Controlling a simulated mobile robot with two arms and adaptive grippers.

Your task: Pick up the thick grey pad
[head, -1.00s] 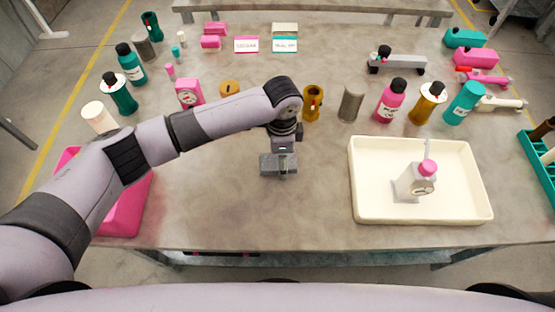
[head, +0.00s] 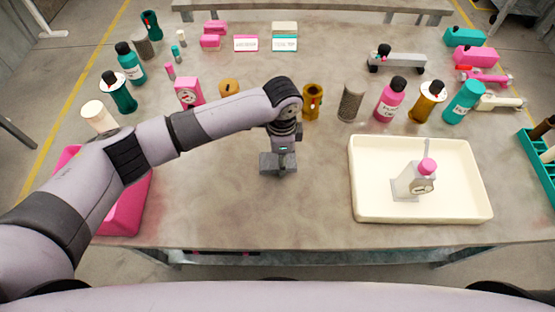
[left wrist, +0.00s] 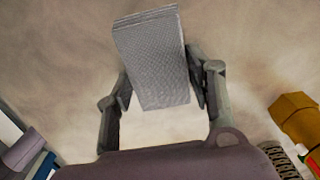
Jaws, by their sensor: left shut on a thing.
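The thick grey pad (head: 270,163) is at the middle of the table in the head view, just below my left gripper (head: 284,152). In the left wrist view the pad (left wrist: 152,60) is a grey, textured block of stacked layers. It sits between the two fingers of my left gripper (left wrist: 160,86), which is shut on it. I cannot tell whether the pad touches the table. My right gripper is not in view.
A pink bin (head: 125,215) is at the left, partly behind my arm. Bottles and a grey cylinder (head: 351,102) line the back. The table front is clear.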

